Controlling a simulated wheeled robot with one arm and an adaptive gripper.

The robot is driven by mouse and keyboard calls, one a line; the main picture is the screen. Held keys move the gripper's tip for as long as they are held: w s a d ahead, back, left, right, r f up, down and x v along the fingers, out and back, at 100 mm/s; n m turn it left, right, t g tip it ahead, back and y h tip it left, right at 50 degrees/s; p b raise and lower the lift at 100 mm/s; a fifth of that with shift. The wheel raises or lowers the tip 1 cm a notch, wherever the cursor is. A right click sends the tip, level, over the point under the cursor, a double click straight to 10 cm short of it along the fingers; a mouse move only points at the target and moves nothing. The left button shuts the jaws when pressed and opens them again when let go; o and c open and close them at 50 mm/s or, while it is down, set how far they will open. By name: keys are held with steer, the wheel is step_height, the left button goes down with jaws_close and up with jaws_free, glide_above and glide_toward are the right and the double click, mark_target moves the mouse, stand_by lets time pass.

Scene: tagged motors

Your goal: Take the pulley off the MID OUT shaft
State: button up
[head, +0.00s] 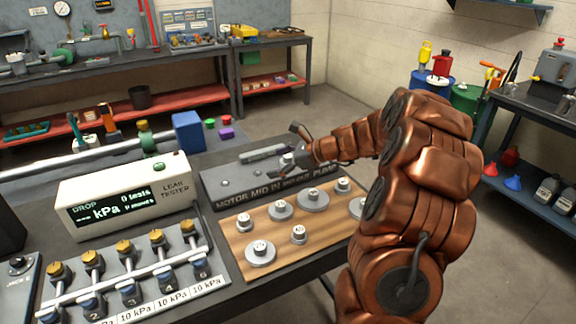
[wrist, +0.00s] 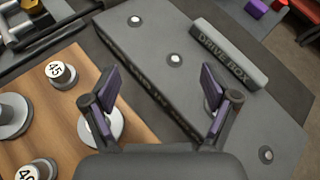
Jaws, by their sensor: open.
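The grey drive box plate (head: 225,177) carries a row of shafts; its front edge reads MOTOR, MID IN, MID OUT, PUMP in the head view. My gripper (wrist: 160,88) is open and empty above the plate's front edge and the wooden board. In the wrist view, two bare light-tipped shafts (wrist: 175,59) show above the gap and another shaft (wrist: 265,155) at lower right. A small pale and grey part (wrist: 208,103) shows behind my right finger, mostly hidden; I cannot tell whether it is the MID OUT pulley. In the head view a white-topped grey piece (head: 287,159) shows beside my gripper.
The wooden board (head: 240,262) in front holds several numbered pulleys (head: 281,208); one disc (wrist: 88,132) lies partly under my left finger. A raised DRIVE BOX bar (wrist: 229,52) runs behind the shafts. The leak tester (head: 125,193) stands left of the plate.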

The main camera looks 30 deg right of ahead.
mark_target(288, 159)
steer(key=d+f+m, duration=0.1)
steer(key=d, duration=0.2)
steer(key=d+f+m+t+h, duration=0.1)
steer(key=d+m, duration=0.1)
steer(key=d, duration=0.2)
steer(key=w+d+f+m+t+h, duration=0.1)
steer(key=d, duration=0.3)
steer(key=shift+d+m+b, duration=0.2)
steer(key=shift+m+b, duration=0.1)
steer(key=shift+m, duration=0.1)
steer(key=shift+w+d+f, duration=0.15)
steer(key=shift+w, duration=0.05)
steer(key=shift+a+p+x, duration=0.1)
steer(key=shift+p+x, duration=0.15)
steer(key=shift+x, duration=1.6)
steer(key=shift+a+p+x, duration=0.15)
steer(key=shift+p+x, duration=0.05)
steer(key=shift+x, duration=1.7)
steer(key=shift+s+t, duration=0.1)
steer(key=shift+t, duration=0.2)
steer(key=shift+c, duration=0.2)
steer(key=c, duration=1.3)
steer(key=shift+r, duration=0.2)
